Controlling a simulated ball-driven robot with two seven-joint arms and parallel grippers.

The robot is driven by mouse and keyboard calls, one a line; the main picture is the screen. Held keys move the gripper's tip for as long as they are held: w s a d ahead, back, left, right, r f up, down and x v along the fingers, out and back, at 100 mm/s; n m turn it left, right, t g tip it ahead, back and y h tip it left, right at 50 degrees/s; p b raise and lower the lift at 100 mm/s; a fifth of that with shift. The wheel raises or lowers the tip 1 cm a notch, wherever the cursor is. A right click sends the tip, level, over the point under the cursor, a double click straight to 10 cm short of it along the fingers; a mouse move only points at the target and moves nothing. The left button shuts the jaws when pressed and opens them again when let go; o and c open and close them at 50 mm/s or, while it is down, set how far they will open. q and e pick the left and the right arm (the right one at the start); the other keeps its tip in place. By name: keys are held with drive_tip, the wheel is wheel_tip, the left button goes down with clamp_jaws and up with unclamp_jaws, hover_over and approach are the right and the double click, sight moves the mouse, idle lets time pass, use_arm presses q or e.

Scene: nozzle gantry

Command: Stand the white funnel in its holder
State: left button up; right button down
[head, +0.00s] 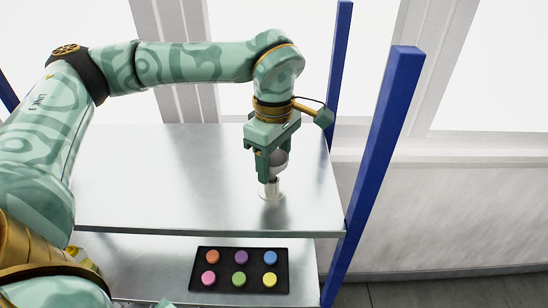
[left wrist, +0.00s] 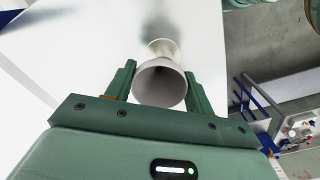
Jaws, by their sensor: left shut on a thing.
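The white funnel (head: 280,158) is between the fingers of my left gripper (head: 270,175), which is shut on it above the upper metal shelf. In the left wrist view the funnel's wide mouth (left wrist: 160,84) faces the camera between the two fingertips (left wrist: 158,88). A small pale round holder (head: 271,192) stands on the shelf directly below the funnel. Its pale rim (left wrist: 163,46) shows just past the funnel in the left wrist view. The funnel looks about upright; I cannot tell whether its spout is inside the holder. My right gripper is not in view.
The upper shelf (head: 170,180) is otherwise bare, with free room to the left. Blue posts (head: 382,150) rise close at the right. On the lower shelf a black tray (head: 225,269) holds several coloured round pieces.

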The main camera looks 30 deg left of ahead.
use_arm(q)
drive_tip(key=shift+s+f, duration=0.1)
drive_tip(key=shift+f, duration=0.05)
drive_tip(key=shift+s, duration=0.25)
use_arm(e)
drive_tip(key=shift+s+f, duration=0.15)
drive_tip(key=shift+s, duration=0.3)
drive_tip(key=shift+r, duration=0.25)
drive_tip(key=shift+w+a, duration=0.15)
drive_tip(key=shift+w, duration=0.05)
use_arm(q)
drive_tip(key=shift+p, duration=0.45)
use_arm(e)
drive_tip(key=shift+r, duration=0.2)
use_arm(q)
drive_tip(key=shift+f+b, duration=0.45)
drive_tip(key=shift+f, duration=0.1)
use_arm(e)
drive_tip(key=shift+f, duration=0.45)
